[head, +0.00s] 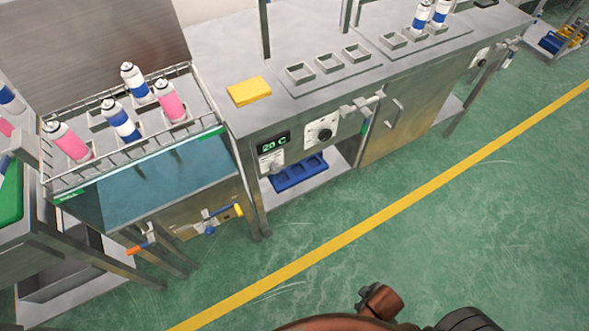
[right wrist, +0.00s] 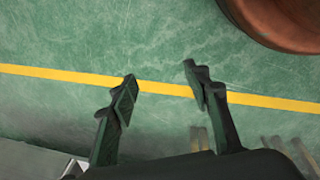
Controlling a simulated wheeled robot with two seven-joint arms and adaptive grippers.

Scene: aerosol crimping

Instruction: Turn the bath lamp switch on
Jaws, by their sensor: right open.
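The water bath (head: 155,190) is an open tank with blue water at the left in the head view, with a wire rack of aerosol cans above it. A steel panel to its right carries a green display (head: 275,143) reading about 20 C. Below the display is a small pale switch plate (head: 271,163), and to its right a round dial (head: 321,130). The labels are too small to read, so I cannot tell which control is the lamp switch or its position. My right gripper (right wrist: 160,90) is open and empty above the green floor, away from the panel. My left gripper is out of view.
A yellow block (head: 248,91) lies on the bench top. A handle bar (head: 362,103) juts from the bench front. A blue tray (head: 299,173) sits on the lower shelf. The green floor in front is clear.

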